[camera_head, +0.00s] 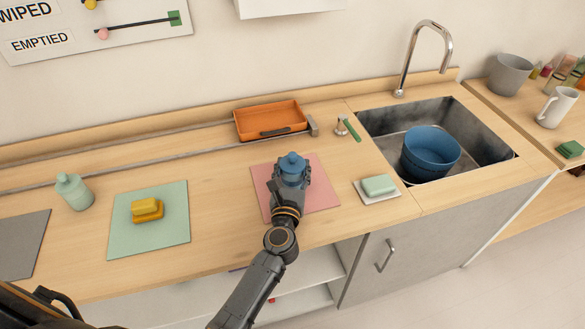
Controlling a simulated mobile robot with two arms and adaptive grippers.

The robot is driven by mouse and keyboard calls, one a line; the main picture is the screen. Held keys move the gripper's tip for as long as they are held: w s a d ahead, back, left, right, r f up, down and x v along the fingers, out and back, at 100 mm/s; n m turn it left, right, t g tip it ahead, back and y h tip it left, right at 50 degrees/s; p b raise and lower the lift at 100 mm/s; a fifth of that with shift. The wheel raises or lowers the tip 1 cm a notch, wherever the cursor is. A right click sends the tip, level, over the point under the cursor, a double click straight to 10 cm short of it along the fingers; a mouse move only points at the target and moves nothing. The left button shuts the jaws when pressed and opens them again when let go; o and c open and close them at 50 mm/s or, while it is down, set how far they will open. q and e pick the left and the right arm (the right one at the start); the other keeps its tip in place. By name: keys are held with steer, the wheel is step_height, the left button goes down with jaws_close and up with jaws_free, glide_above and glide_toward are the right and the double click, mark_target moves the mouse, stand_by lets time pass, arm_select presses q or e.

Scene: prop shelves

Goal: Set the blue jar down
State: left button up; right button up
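The blue jar (292,162), with a knobbed lid, is upright over the pink mat (323,191) on the wooden counter. My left gripper (290,181) reaches it from the front, with its fingers on both sides of the jar, shut on it. The gripper hides the jar's lower part, so I cannot tell whether its base touches the mat. My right gripper is not in view.
An orange tray (270,120) lies behind the mat. A green-handled tool (350,130) and a green sponge (379,185) are to the right, before the sink with a blue tub (430,152). A green mat (172,222) with yellow blocks and a pale green jar (73,191) are left.

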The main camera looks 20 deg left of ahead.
arm_select(q)
steer(key=o, duration=0.4)
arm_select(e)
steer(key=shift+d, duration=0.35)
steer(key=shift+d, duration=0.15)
arm_select(q)
steer(key=shift+r+p, duration=0.25)
steer(key=shift+p, duration=0.05)
steer(key=s+b, duration=0.1)
steer(key=s, duration=0.2)
steer(key=s+d, duration=0.1)
steer(key=s, duration=0.3)
steer(key=s+d+b, duration=0.1)
steer(key=s, duration=0.2)
steer(key=shift+s+f+b, duration=0.15)
steer(key=shift+f+b, duration=0.1)
steer(key=shift+b, duration=0.1)
steer(key=shift+s+d+r, duration=0.15)
steer(key=shift+s+d, duration=0.05)
steer(key=shift+s, duration=0.55)
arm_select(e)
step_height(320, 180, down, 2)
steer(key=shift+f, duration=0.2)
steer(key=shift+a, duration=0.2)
